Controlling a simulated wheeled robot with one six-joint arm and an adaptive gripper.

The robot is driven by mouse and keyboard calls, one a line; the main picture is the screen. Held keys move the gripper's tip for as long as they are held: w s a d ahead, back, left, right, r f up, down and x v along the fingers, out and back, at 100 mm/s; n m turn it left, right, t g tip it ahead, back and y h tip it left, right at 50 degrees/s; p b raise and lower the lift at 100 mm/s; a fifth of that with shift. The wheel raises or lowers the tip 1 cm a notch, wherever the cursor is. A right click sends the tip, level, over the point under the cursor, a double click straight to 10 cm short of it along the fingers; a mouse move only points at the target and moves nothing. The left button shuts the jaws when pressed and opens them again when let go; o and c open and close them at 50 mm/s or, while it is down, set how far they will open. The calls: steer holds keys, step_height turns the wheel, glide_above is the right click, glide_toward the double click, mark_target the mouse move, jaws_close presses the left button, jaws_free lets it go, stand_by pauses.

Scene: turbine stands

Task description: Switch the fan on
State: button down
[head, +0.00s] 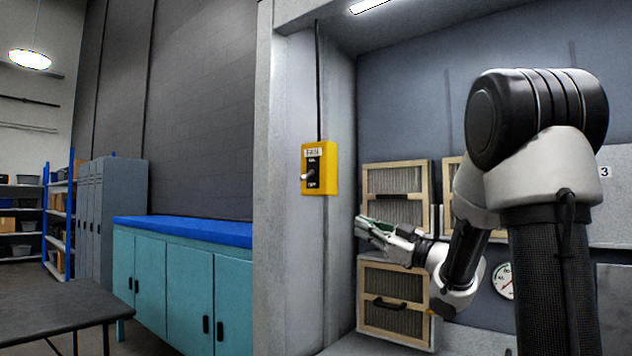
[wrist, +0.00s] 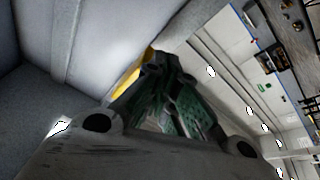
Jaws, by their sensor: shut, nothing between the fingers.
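The fan switch is a yellow box (head: 320,168) on the grey wall post, with a "FAN" label on top and a black face plate. Its small light lever (head: 308,176) sticks out from the plate; I cannot tell for sure whether it is up or down. My gripper (head: 364,226) is shut and empty, below and to the right of the box in the head view, apart from it in the picture. In the wrist view the green-and-black fingers of my gripper (wrist: 166,70) hide most of a yellow patch (wrist: 131,74), likely the box.
A dark cable (head: 318,80) runs up from the box. Wood-framed filter panels (head: 397,262) and a round gauge (head: 503,280) are in the recess behind my arm. Teal cabinets with a blue top (head: 185,231) stand left of the post. A dark table (head: 55,310) is at lower left.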

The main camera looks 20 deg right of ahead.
mark_target(306, 176)
steer(key=s+a+r+n+g+y, duration=0.2)
steer(key=s+r+n+y, duration=0.1)
steer(key=s+r+y, duration=0.1)
steer(key=shift+s+a+r+n+y, duration=0.3)
steer(key=shift+s+r+n+y, duration=0.15)
steer(key=shift+y, duration=0.45)
steer(key=x, duration=1.4)
steer(key=shift+f, duration=0.1)
steer(key=shift+s+a+r+m+t+h, duration=0.15)
steer(key=shift+m+t+h, duration=0.4)
steer(key=shift+m, duration=0.6)
steer(key=shift+a+r+m+t+h, duration=0.1)
steer(key=shift+r+m+t+h, duration=0.2)
steer(key=shift+m+t, duration=0.6)
steer(key=shift+s+a+r+m+t+h, duration=0.15)
steer(key=shift+m+t+h, duration=0.35)
steer(key=shift+m, duration=0.55)
steer(key=shift+w+d+r+m+t+h, duration=0.15)
steer(key=shift+m+t+h, duration=0.3)
steer(key=shift+m, duration=0.6)
steer(key=shift+r+m+t+h, duration=0.3)
steer(key=shift+m+h, duration=0.55)
steer(key=shift+m, duration=0.4)
steer(key=shift+r+m+t+h, duration=0.15)
steer(key=shift+m+t+h, duration=0.3)
steer(key=shift+m+h, duration=0.65)
steer(key=shift+r+m+t+h, duration=0.3)
steer(key=shift+m+h, duration=0.35)
steer(key=shift+m, duration=0.8)
steer(key=shift+f, duration=0.1)
